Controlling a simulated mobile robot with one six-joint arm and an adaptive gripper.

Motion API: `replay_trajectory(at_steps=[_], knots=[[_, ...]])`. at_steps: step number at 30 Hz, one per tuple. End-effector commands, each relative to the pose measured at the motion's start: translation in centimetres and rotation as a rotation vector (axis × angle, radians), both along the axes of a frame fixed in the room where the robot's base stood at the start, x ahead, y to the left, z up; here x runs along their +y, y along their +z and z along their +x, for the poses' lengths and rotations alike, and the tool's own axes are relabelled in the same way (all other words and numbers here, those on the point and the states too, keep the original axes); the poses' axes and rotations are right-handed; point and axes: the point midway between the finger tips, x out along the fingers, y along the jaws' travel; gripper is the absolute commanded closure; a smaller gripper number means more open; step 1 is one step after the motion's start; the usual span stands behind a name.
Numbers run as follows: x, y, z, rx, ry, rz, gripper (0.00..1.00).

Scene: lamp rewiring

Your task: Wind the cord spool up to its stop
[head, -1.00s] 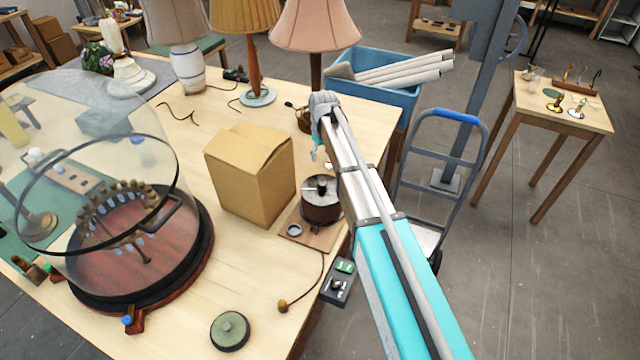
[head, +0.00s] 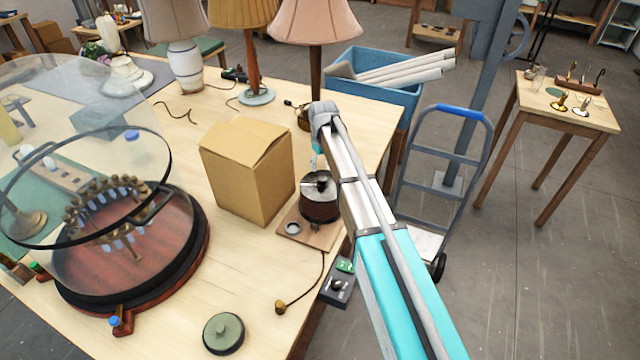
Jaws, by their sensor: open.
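The cord spool (head: 320,207) is a dark brown drum with a metal top. It stands upright on a small wooden board (head: 322,236) near the right edge of the bench. A small handle-like part on its top is partly covered. My gripper (head: 315,162) is just above the spool's top, mostly hidden behind my own wrist. Its visible tip is small, and I cannot tell whether it touches the spool. The jaws are open, with nothing seen in them. A dark cord (head: 322,275) runs from the board to a brown plug (head: 281,307).
A cardboard box (head: 247,172) stands close left of the spool. A control box (head: 338,287) sits at the bench edge. A tilted glass dome (head: 70,100) is over a round red base (head: 150,262). Lamps stand behind. The bench in front of the box is mostly clear.

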Motion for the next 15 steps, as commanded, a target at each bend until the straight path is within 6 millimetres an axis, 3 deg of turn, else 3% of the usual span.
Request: replay_trajectory(at_steps=[15], knots=[[0.0, -4.4, 0.0, 0.0, 0.0, 0.0, 0.19]])
